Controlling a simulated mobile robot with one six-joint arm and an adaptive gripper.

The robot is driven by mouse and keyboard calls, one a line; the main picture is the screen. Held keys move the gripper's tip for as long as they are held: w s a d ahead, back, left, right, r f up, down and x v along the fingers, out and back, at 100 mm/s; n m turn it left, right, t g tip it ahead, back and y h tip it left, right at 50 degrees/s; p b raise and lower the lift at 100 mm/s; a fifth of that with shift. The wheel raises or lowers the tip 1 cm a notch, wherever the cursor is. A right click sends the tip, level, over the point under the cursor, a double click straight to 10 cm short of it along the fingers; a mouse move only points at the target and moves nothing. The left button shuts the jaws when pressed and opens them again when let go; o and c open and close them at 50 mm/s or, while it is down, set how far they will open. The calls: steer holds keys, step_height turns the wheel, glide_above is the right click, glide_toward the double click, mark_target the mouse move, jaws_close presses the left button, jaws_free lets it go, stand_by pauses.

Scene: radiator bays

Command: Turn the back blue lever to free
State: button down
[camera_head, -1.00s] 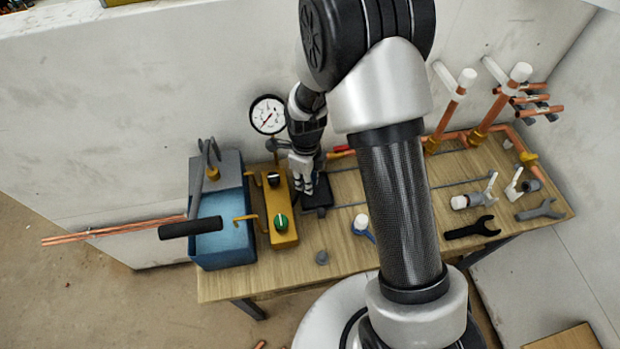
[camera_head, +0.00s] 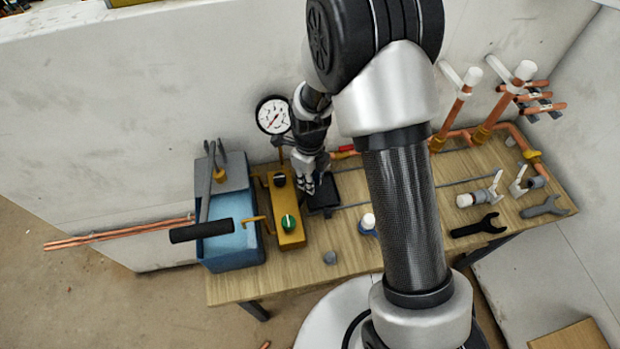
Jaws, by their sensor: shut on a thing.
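My gripper (camera_head: 305,189) points down at the back of the workbench, just right of the yellow block and over the left edge of a black pad (camera_head: 325,194). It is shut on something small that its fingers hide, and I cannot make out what. No blue lever shows clearly. A blue piece with a white cap (camera_head: 368,221) stands on the bench right of the gripper and apart from it, partly hidden by my arm.
The yellow block (camera_head: 289,239) carries a black knob (camera_head: 278,180) and a green knob (camera_head: 289,222). Left of it is a blue tank (camera_head: 232,251) with a long handle. A gauge (camera_head: 273,115) stands behind. Copper pipes (camera_head: 487,119) and wrenches (camera_head: 476,226) are at right.

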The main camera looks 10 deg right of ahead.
steer(key=c, duration=1.7)
jaws_free()
steer(key=shift+r, duration=6.05)
